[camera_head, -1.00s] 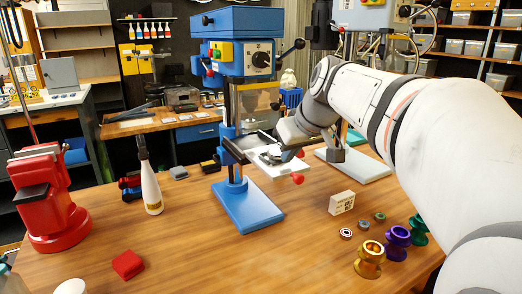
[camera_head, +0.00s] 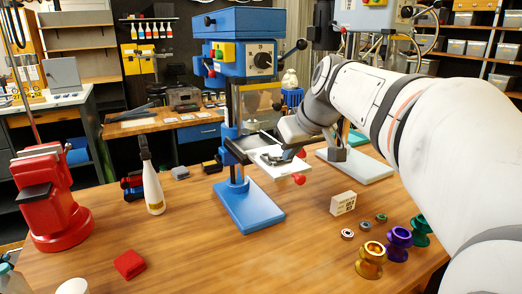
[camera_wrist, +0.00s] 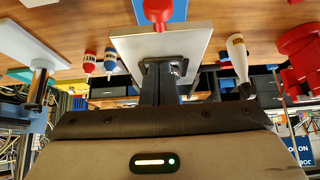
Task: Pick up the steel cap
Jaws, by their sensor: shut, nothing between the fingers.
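My gripper (camera_head: 274,158) is over the pale square work table (camera_head: 262,170) of the blue drill press. It is shut, and I make out nothing held in it. In the wrist view the dark fingers (camera_wrist: 163,70) are close together in front of the grey work table (camera_wrist: 137,45). I cannot pick out the steel cap for certain. Small metal rings, a bearing-like one (camera_head: 347,234) and two more (camera_head: 365,226) (camera_head: 381,218), lie on the bench at the right, apart from my gripper. My arm and gripper hide part of the work table.
The blue drill press (camera_head: 236,60) rises behind my gripper. Gold (camera_head: 371,262), purple (camera_head: 398,243) and green (camera_head: 421,231) hubs stand at the right. The front middle bench is clear.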

